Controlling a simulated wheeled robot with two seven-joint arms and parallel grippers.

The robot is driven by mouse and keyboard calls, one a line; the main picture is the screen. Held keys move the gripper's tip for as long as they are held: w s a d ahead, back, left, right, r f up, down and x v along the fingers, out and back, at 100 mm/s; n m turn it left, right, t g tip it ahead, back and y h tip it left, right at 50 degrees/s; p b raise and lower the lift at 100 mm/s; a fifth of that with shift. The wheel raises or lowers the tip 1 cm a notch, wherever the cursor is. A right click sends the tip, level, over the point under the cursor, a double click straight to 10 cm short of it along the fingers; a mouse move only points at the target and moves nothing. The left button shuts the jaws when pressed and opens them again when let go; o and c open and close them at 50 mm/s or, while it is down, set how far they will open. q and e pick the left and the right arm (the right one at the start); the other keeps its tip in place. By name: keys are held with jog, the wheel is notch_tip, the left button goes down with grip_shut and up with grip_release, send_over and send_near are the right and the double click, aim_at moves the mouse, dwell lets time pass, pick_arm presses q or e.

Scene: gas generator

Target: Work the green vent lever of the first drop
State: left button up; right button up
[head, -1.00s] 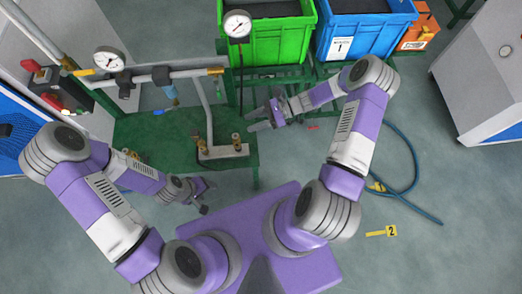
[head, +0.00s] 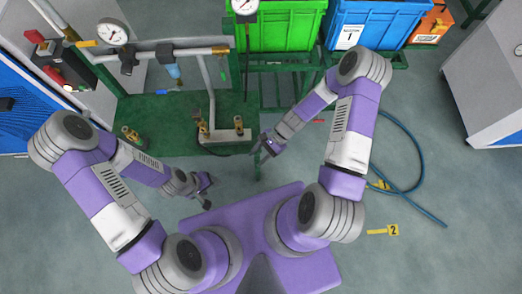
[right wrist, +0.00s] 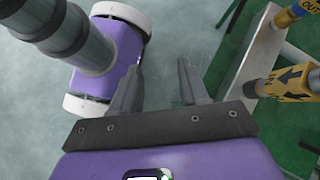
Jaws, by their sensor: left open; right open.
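A grey pipe rail (head: 170,55) with hanging drops runs above the green bench at the left in the head view. One drop carries a blue-bodied fitting (head: 174,71), with a small blue handle (head: 165,92) below it. A small green piece (head: 222,74) shows by the pipe to its right; I cannot tell whether it is the vent lever. My right gripper (head: 256,149) is open and empty by the bench's right front corner; its spread fingers also show in the right wrist view (right wrist: 158,85). My left gripper (head: 208,190) is open and empty in front of the bench.
A green bench (head: 165,140) carries brass fittings on a grey bracket (head: 222,136). IN and OUT fittings (right wrist: 288,84) are right of my fingers in the wrist view. Green (head: 278,30) and blue (head: 375,22) crates stand behind. A blue hose (head: 412,150) lies on the floor at right.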

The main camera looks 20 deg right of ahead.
jog(key=shift+s+f+n+h, duration=0.5)
jog(key=shift+s+f, duration=0.1)
jog(key=shift+s, duration=0.05)
jog(key=s+n+t+h, duration=0.1)
jog(key=n, duration=0.2)
jog(key=s+n+t+h, duration=0.1)
jog(key=n, duration=0.2)
jog(key=s+a+n+h, duration=0.1)
jog(key=s+n, duration=0.1)
jog(key=n, duration=0.1)
jog(key=shift+a+n+t+h, duration=0.1)
jog(key=shift+n+t+h, duration=0.2)
jog(key=shift+t, duration=0.1)
